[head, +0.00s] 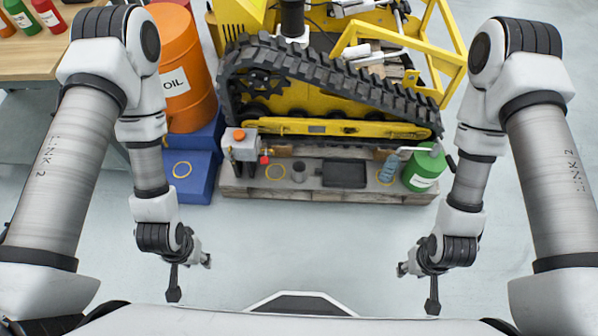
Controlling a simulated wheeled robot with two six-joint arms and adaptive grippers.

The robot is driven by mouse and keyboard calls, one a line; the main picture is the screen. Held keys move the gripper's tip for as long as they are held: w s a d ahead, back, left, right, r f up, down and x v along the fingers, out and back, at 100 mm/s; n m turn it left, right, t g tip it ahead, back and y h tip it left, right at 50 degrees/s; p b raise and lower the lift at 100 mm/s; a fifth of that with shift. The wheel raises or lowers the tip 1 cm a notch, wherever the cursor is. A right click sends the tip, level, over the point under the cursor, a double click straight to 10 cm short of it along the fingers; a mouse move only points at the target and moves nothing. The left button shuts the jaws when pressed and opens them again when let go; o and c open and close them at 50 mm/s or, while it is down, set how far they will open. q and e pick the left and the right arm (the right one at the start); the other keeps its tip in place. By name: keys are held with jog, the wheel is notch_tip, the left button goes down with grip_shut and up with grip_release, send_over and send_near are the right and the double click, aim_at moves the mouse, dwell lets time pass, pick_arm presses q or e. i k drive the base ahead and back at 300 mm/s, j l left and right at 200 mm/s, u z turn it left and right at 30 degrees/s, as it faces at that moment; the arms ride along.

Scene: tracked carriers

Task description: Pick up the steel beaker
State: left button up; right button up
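A small grey metal cup, which looks like the steel beaker (299,172), stands on the wooden ledge in front of the yellow tracked carrier. It stands between a yellow ring (275,172) and a dark tray (344,174). My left gripper (190,278) hangs low at the left, over the floor, nearer to me than the ledge and well apart from the beaker. Its fingers are spread and empty. My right gripper (417,287) hangs likewise at the right, spread and empty, also well apart from the beaker.
On the ledge (230,190) stand a grey box with an orange knob (243,146), a blue object (390,168) and a green canister (424,167). The black track (330,75) rises behind. An orange oil drum (184,70) stands left on a blue base (195,170). Floor in front is clear.

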aim_at(299, 168)
jog(key=i+l, duration=0.1)
jog(key=l, duration=0.3)
jog(key=i+l, duration=0.15)
jog(key=l, duration=0.3)
jog(key=i+l+u, duration=0.1)
jog(key=l, duration=0.3)
jog(key=i+l, duration=0.1)
jog(key=l, duration=0.3)
jog(key=i+l, duration=0.1)
jog(key=l, duration=0.3)
